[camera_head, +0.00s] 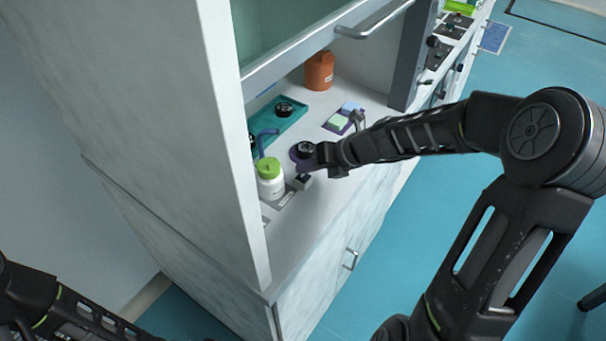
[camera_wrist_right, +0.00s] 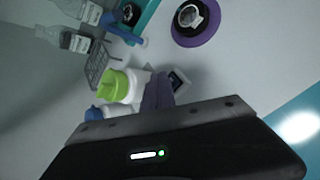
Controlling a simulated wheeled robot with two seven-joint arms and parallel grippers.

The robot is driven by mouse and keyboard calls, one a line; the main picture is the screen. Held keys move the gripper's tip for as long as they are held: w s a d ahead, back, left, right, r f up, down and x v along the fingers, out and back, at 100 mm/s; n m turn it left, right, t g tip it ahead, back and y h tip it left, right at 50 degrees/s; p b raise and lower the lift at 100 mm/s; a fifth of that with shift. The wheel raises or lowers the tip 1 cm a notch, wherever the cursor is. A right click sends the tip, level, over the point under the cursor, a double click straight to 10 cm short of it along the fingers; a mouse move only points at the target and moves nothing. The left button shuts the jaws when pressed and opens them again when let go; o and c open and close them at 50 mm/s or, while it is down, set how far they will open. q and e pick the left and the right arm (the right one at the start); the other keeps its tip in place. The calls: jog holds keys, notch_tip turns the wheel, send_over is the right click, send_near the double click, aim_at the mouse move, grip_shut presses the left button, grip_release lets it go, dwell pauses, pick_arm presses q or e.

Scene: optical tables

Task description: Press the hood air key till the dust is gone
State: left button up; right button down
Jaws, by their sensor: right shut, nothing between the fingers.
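A small dark key on a pale block (camera_head: 303,181) stands on the hood's work surface, near its front edge. I take it to be the air key; it also shows in the right wrist view (camera_wrist_right: 178,80). My right gripper (camera_head: 306,166) is shut and empty, its tips just above and beside the key; I cannot tell whether they touch it. A black round optic (camera_wrist_right: 190,16) sits on a purple disc (camera_wrist_right: 207,28) behind the key. Dust on it is too small to make out. My left arm shows at lower left, but its gripper is out of view.
A white bottle with a green cap (camera_head: 270,178) stands close left of the key. A teal tray (camera_head: 290,121), an orange-brown jar (camera_head: 319,71) and a purple mat (camera_head: 337,124) lie farther back. The raised sash handle (camera_head: 375,22) is above the opening.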

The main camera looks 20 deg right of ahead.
aim_at(307, 177)
jog(key=shift+f, duration=0.4)
jog(key=shift+r, duration=0.1)
dwell(0.4)
jog(key=shift+r+p, duration=0.75)
jog(key=shift+p, duration=0.15)
notch_tip(307, 177, up, 5)
jog(key=p, duration=0.5)
jog(key=shift+s, duration=0.1)
dwell(0.7)
